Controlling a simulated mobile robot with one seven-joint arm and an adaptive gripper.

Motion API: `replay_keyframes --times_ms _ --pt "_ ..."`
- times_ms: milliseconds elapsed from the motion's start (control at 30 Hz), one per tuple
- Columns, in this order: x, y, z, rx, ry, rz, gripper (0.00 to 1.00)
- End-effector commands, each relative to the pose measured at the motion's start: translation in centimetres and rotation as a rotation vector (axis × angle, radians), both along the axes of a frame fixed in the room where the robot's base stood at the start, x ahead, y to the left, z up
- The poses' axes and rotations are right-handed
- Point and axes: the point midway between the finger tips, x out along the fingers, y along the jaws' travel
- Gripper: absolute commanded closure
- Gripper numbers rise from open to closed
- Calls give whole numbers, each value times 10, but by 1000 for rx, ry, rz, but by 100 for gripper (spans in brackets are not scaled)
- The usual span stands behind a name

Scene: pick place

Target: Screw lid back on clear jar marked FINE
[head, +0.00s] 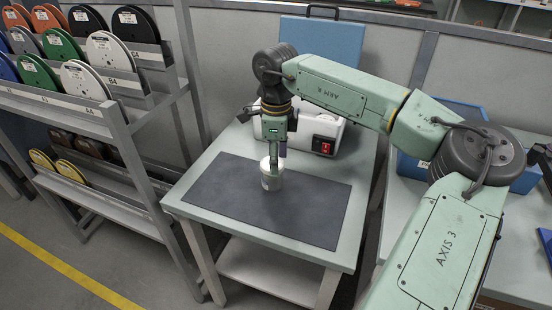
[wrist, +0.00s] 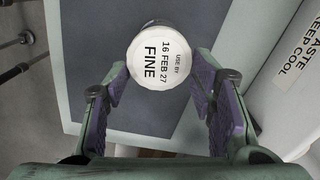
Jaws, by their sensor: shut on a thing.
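The clear jar (head: 271,182) stands upright on the dark mat, with grey contents showing through its side. A white lid (head: 265,163) is at its top; I cannot tell whether it is threaded on. In the wrist view the lid (wrist: 162,58) faces the camera, printed "USE BY 16 FEB 27 FINE". My gripper (head: 276,157) points down over the jar, its purple-padded fingers on either side of the lid and shut on it. In the wrist view the gripper (wrist: 162,78) hides little of the lid, but the lid hides most of the jar.
The dark mat (head: 225,190) covers much of the pale table (head: 190,205) and is otherwise bare. A white machine with a red switch (head: 322,146) stands behind the jar. A rack of spools (head: 90,85) is at left; a blue bin (head: 415,172) is on the right bench.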

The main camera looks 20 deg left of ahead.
Motion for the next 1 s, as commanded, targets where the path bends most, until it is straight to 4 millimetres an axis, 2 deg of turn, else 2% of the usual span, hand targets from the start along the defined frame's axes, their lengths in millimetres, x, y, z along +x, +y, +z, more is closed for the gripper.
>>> replay_keyframes --times_ms 200,567,800,1000 --pt "-2 0 -2 0 1 -191 68" --pt "-3 0 -2 1 2 -232 68" --pt "-5 0 -3 1 0 -484 68" --pt "-6 1 -1 2 1 -559 68"
